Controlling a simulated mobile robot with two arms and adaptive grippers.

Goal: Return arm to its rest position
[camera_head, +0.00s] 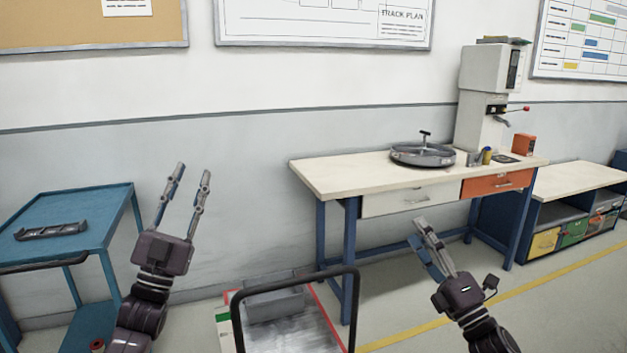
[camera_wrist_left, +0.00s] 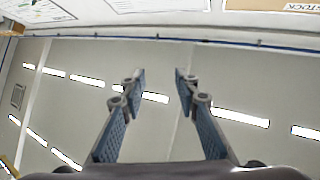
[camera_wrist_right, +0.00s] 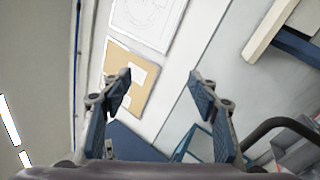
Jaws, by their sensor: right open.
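My left gripper (camera_head: 191,183) is raised in front of the grey wall, between the blue cart and the workbench. In the left wrist view its fingers (camera_wrist_left: 158,78) are apart with nothing between them.
A blue cart (camera_head: 95,205) with a dark tray (camera_head: 50,231) stands left. A trolley with a black handle (camera_head: 295,275) is between the arms. Low shelves (camera_head: 580,180) stand right.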

